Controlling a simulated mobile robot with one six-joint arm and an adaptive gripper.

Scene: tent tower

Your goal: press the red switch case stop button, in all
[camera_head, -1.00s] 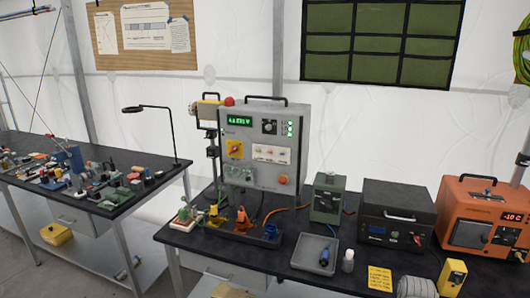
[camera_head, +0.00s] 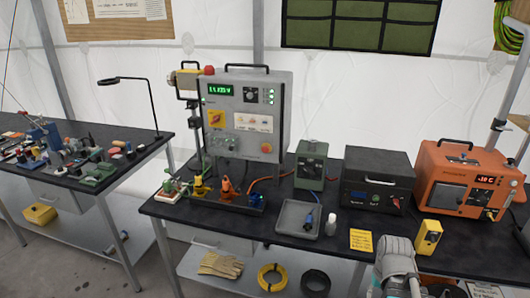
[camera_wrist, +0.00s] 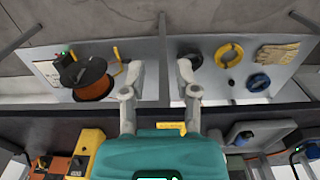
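A grey control case (camera_head: 238,120) stands upright at the back of the black bench in the head view. A small round red button (camera_head: 266,148) sits low on the right of its front. A second red knob (camera_head: 209,70) shows at the top left, by a beige device behind the case. My gripper (camera_wrist: 160,70) shows in the wrist view with its two grey fingers apart and nothing between them. It points down over the lower shelf. It is well away from the case, which I cannot make out in the wrist view.
On the bench (camera_head: 310,249) are a grey tray (camera_head: 290,222), a green box (camera_head: 311,165), a black case (camera_head: 378,180), an orange unit (camera_head: 462,180) and a yellow box (camera_head: 428,237). Connectors stand before the control case. A shelf below holds gloves (camera_head: 221,264) and cable coils (camera_head: 271,277).

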